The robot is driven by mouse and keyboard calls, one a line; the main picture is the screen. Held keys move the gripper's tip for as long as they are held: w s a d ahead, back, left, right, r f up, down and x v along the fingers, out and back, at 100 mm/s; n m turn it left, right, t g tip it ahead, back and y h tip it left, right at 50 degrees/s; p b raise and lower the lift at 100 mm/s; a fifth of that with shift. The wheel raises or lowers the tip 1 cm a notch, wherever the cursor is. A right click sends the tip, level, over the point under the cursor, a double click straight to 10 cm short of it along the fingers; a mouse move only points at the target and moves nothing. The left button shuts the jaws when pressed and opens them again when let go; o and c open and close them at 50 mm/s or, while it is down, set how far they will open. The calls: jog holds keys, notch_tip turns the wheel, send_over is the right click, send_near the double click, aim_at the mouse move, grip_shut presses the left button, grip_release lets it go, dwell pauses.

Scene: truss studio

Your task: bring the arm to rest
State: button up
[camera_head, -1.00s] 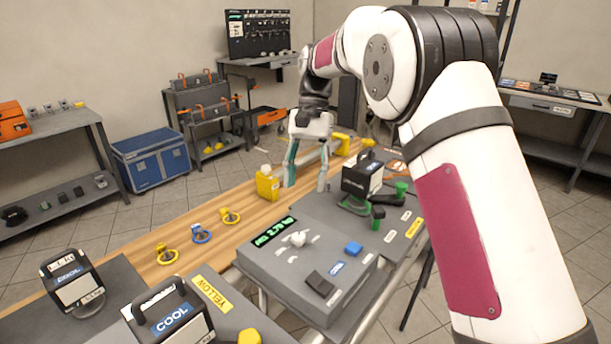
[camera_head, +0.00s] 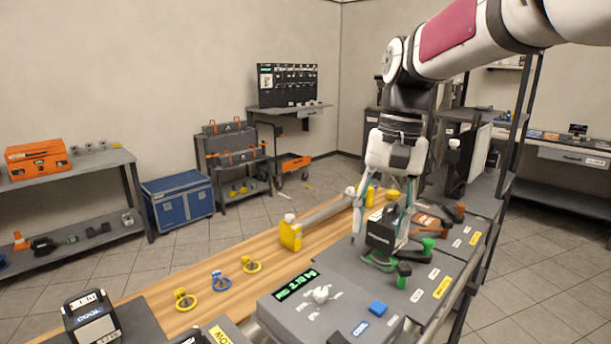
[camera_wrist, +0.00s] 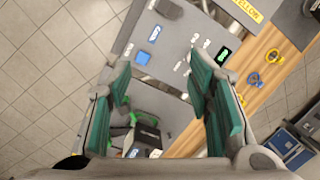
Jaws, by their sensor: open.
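My arm reaches in from the upper right of the head view and bends down at the wrist. My gripper (camera_head: 382,232) points down at the right part of the workbench. Its fingers are apart, with nothing held between them. In the head view it overlaps a black boxed device (camera_head: 381,229) with a green base; I cannot tell the gap. In the wrist view, the open green finger pads of my gripper (camera_wrist: 166,85) frame the grey bench top, and the dark device (camera_wrist: 158,110) shows between and below them.
A grey console (camera_head: 318,306) with a green readout stands in front. A yellow bottle (camera_head: 290,234) and yellow and blue rings (camera_head: 219,281) lie along the wooden strip (camera_head: 245,268). A dark rack (camera_head: 520,110) stands close right of the arm. Open floor lies to the left.

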jog(key=s+d+f+n+t, duration=0.1)
jog(key=s+d+f+t, duration=0.1)
jog(key=s, duration=0.9)
jog(key=s+d+f+n+t+h, duration=0.1)
jog(key=s+d, duration=0.4)
jog(key=s, duration=0.6)
notch_tip(320, 180, down, 2)
jog(key=shift+s+f+n+t, duration=0.1)
jog(key=shift+s+n+t, duration=0.3)
jog(key=shift+t, duration=0.6)
jog(key=shift+w, duration=0.15)
